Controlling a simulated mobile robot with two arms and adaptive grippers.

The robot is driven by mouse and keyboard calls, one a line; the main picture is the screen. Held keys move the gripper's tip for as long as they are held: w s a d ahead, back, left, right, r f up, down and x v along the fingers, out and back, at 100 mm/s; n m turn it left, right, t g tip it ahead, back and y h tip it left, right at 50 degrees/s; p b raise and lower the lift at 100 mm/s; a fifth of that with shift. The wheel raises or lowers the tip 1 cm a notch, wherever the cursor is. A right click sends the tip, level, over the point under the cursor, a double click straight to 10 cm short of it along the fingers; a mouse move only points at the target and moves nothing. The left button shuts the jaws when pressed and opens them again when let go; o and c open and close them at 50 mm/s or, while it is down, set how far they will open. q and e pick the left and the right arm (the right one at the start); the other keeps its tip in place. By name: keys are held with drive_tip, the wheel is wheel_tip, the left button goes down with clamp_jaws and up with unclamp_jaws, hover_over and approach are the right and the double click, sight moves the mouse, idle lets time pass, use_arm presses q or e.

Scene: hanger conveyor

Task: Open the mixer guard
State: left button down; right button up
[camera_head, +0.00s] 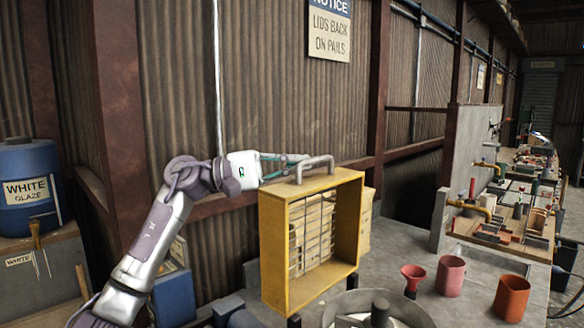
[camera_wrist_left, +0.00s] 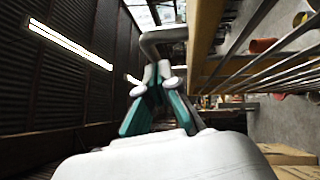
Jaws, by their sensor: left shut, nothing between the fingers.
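The mixer guard (camera_head: 272,256) is a yellow box frame with metal bars, standing upright beside the round grey mixer bowl (camera_head: 408,309), which is partly cut off at the bottom of the head view. A grey bar handle (camera_head: 316,162) sits on the guard's top edge. My left gripper (camera_head: 300,159) is at the handle's left side, shut and empty. In the left wrist view the closed fingertips (camera_wrist_left: 165,70) are just below the handle (camera_wrist_left: 160,36), with the guard's yellow edge (camera_wrist_left: 202,40) and bars to the right. I cannot tell whether the fingers touch the handle. My right gripper is out of view.
A red funnel (camera_head: 413,273), a pink cup (camera_head: 451,275) and an orange cup (camera_head: 511,296) stand on the grey bench to the right. A blue drum (camera_head: 28,165) is at the far left. A corrugated wall (camera_head: 255,90) rises behind the guard.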

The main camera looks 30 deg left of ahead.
use_arm(q)
drive_tip(key=shift+a, duration=0.15)
drive_tip(key=v, duration=1.2)
